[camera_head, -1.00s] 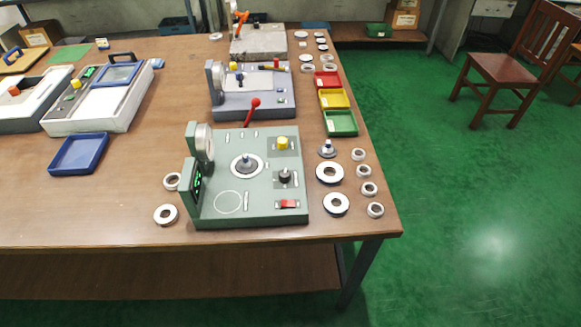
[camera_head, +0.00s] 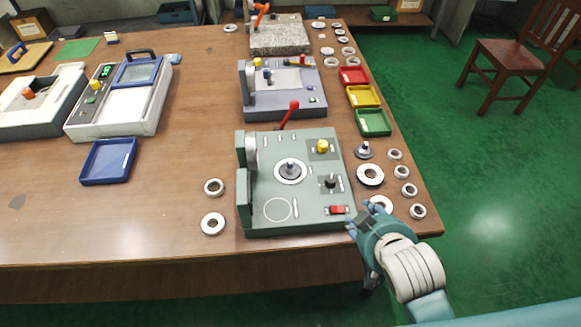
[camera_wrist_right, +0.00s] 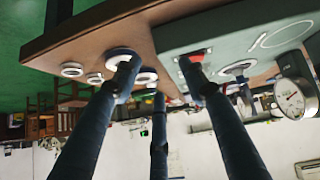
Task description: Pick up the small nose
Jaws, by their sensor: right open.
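A small grey nose piece with a blue-grey tip (camera_head: 364,150) stands upright on the table, right of the green test device (camera_head: 300,211). A similar nose (camera_head: 290,168) sits in a pale ring on that device; I cannot tell which is the smaller. My right gripper (camera_head: 365,213) is at the table's front right, by the device's front right corner, below the standing nose in the picture and apart from it. Its dark fingers (camera_wrist_right: 165,85) are spread and empty in the right wrist view. My left gripper is not in view.
Large rings (camera_head: 370,174) and small rings (camera_head: 402,172) lie close around the standing nose. My gripper partly covers another large ring (camera_head: 381,203). Red, yellow and green (camera_head: 373,122) bins stand behind. A red-knobbed lever (camera_head: 294,105) rises behind the device. The right table edge is close.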

